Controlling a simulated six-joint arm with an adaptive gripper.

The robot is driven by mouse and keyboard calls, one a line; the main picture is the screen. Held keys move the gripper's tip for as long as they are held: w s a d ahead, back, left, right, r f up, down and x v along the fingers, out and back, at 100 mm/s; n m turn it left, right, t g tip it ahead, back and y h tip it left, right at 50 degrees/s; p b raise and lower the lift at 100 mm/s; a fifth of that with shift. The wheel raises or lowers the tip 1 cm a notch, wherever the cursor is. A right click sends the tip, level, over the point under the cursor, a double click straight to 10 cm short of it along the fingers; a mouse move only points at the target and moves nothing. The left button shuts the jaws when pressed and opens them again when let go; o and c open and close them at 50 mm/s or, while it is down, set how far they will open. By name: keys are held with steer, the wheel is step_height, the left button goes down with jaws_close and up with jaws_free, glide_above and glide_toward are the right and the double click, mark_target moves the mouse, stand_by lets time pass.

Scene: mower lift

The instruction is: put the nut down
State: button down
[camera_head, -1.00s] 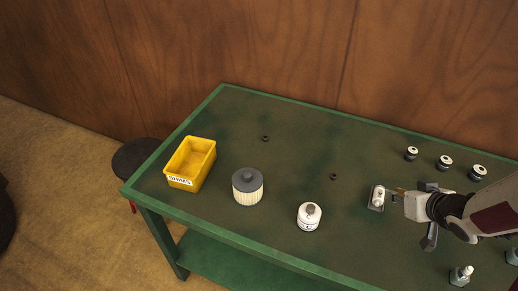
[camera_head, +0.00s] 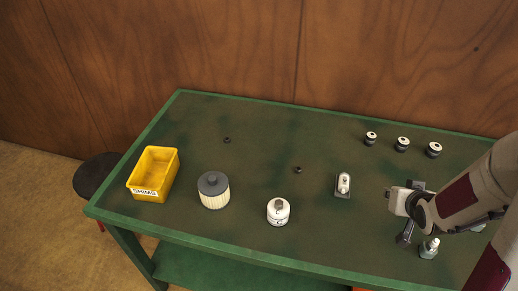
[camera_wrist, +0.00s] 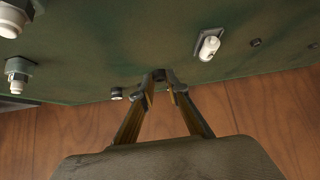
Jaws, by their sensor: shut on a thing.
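My gripper (camera_wrist: 161,82) is shut on a small dark nut (camera_wrist: 158,74), which shows between its fingertips in the wrist view. The green table top lies behind it there; I cannot tell whether the nut touches it. In the head view my gripper is over the right part of the green table (camera_head: 255,180), right of a bracket with a white post (camera_head: 343,185); its fingertips and the held nut are hidden. Two other small dark nuts lie on the table, one at the back (camera_head: 227,140) and one near the middle (camera_head: 298,170).
A yellow bin labelled SHIMS (camera_head: 153,174), a grey-topped filter (camera_head: 214,190) and a white canister (camera_head: 278,211) stand at the left and front. Several black-and-white mounts (camera_head: 402,144) stand at the back right. Another bracket with a post (camera_head: 429,248) stands in front of my gripper.

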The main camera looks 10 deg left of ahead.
steer(key=w+a+r+n+y, duration=0.1)
steer(key=w+a, duration=0.3)
steer(key=a, duration=0.7)
steer(key=w+a+r+n+g+y, duration=0.1)
steer(key=w+a+n, duration=0.15)
steer(key=a, duration=0.85)
steer(key=w+a+r+y, duration=0.15)
steer(key=w+a, duration=0.25)
steer(key=a, duration=0.7)
steer(key=s+a+r+n, duration=0.1)
steer(key=s+a, duration=0.3)
steer(key=a, duration=0.7)
steer(key=s+a+r+n+y, duration=0.1)
steer(key=s+a+r, duration=0.2)
steer(key=a, duration=0.8)
steer(key=s+a+r+n+g, duration=0.1)
steer(key=s+a, duration=0.4)
steer(key=a, duration=0.7)
steer(key=shift+s+r, duration=0.3)
steer(key=shift+r, duration=0.45)
steer(key=shift+y, duration=0.25)
step_height(320, 180, down, 6)
steer(key=shift+f, duration=0.15)
